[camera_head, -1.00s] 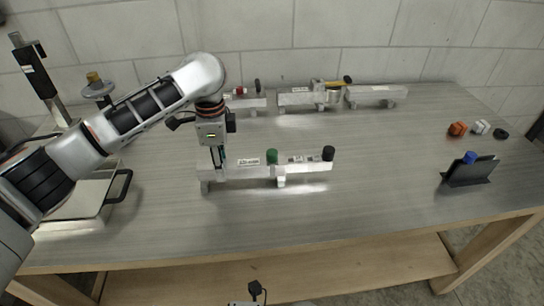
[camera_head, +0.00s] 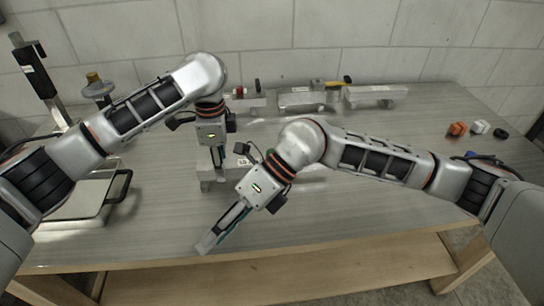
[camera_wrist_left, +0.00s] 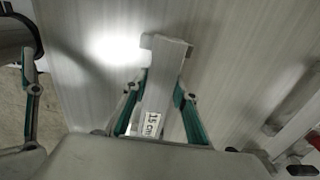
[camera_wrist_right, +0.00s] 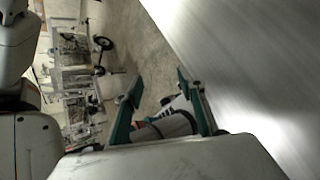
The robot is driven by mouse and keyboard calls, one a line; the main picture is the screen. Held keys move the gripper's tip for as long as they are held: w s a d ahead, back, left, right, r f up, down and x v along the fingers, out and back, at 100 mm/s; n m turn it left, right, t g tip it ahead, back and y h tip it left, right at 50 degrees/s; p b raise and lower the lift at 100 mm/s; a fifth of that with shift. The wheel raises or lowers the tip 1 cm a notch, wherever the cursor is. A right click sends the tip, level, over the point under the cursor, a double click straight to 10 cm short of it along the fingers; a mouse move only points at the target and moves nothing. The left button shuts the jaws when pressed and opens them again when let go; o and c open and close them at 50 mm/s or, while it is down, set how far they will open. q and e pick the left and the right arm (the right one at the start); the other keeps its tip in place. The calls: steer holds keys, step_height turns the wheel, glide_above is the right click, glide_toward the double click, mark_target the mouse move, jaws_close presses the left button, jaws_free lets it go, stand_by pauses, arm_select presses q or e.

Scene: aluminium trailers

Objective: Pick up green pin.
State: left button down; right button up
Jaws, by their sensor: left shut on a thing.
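The front aluminium trailer (camera_head: 206,172) lies on the table, its right part hidden behind my right arm in the head view. The green pin is hidden in the head view now and I cannot make it out in either wrist view. My left gripper (camera_head: 218,163) points down and is shut on the trailer's left end; in the left wrist view the fingers clasp the metal bar (camera_wrist_left: 160,75) with its white label. My right gripper (camera_head: 212,240) is open and empty above the table's front edge; its spread fingers show in the right wrist view (camera_wrist_right: 160,90).
More aluminium trailers (camera_head: 376,93) stand along the back. Orange (camera_head: 457,128), white (camera_head: 479,127) and black (camera_head: 501,133) pieces lie at the right. A tray with a black handle (camera_head: 120,186) is at the left. My arms are close together over the front trailer.

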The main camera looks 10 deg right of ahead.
steer(key=w+d+r+t+h, duration=0.1)
steer(key=w+d+r+t, duration=0.3)
steer(key=w+r, duration=0.6)
steer(key=w+d+r+m+t+h, duration=0.25)
steer(key=w+d+h, duration=0.45)
steer(key=d, duration=0.5)
steer(key=shift+n+t+y, duration=0.25)
steer(key=shift+t+y, duration=0.2)
steer(key=shift+y, duration=0.25)
steer(key=x, duration=0.5)
steer(key=shift+w+f, duration=0.3)
steer(key=shift+w, duration=0.1)
steer(key=shift+d+x, duration=0.1)
steer(key=shift+x, duration=1.2)
steer(key=shift+d+x, duration=0.15)
steer(key=shift+x, duration=1.1)
steer(key=c, duration=1.1)
